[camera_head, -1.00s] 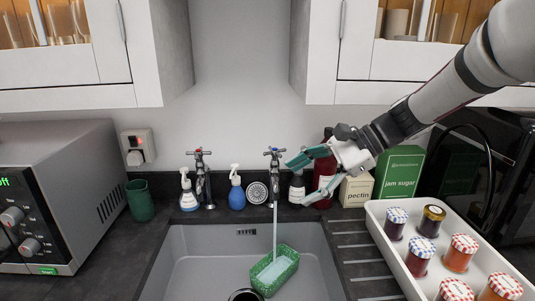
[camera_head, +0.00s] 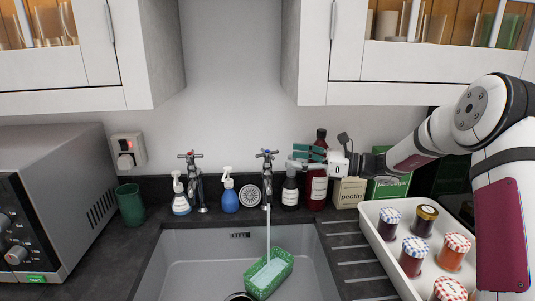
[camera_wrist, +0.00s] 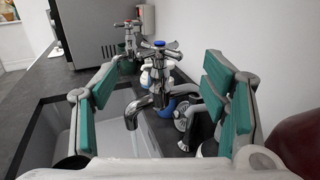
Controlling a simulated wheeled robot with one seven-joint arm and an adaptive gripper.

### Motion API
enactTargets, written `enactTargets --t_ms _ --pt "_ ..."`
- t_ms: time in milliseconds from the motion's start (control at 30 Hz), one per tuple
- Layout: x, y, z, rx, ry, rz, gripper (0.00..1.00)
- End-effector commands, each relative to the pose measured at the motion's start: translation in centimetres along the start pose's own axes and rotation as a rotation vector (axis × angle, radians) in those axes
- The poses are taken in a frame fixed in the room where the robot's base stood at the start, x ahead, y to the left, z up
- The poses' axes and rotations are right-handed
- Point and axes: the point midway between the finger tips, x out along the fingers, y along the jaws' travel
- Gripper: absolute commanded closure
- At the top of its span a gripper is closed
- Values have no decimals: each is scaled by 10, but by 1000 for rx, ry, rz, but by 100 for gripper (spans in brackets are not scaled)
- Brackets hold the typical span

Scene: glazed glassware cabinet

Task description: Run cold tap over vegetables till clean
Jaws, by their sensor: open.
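The cold tap (camera_head: 267,178), with a blue-marked cross handle, stands behind the sink's right part. A stream of water (camera_head: 268,228) runs from it into a green basket (camera_head: 284,263) in the sink (camera_head: 190,262). The basket holds something pale blue; I cannot make out vegetables. My gripper (camera_head: 298,159) is open and empty, to the right of the cold tap handle, with its fingers pointing left. In the wrist view the cold tap's handle (camera_wrist: 159,46) lies ahead between the open fingers, apart from them. The red-marked tap (camera_head: 196,178) stands to the left.
Soap bottle (camera_head: 181,198), blue spray bottle (camera_head: 229,196), dark bottle (camera_head: 290,192) and red bottle (camera_head: 317,188) line the back. A white tray (camera_head: 378,232) of jars and a pectin box (camera_head: 348,192) stand right, a microwave (camera_head: 60,195) left. Cabinets (camera_head: 400,78) hang above.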

Motion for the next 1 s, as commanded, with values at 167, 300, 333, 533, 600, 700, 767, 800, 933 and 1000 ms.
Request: enactTargets --t_ms 167,300,333,533,600,700,767,800,933,1000 --pt "37 1 1 -1 1 3 33" --pt "61 1 0 -1 1 3 33" --pt "65 1 0 -1 1 3 33" --pt "84 0 0 -1 2 1 33" --pt "87 0 0 -1 2 0 33" --pt "88 0 0 -1 2 0 33" --pt "88 0 0 -1 2 0 33" --pt "88 0 0 -1 2 0 33" --pt "88 0 0 -1 2 0 40" --pt "88 0 0 -1 2 0 55"
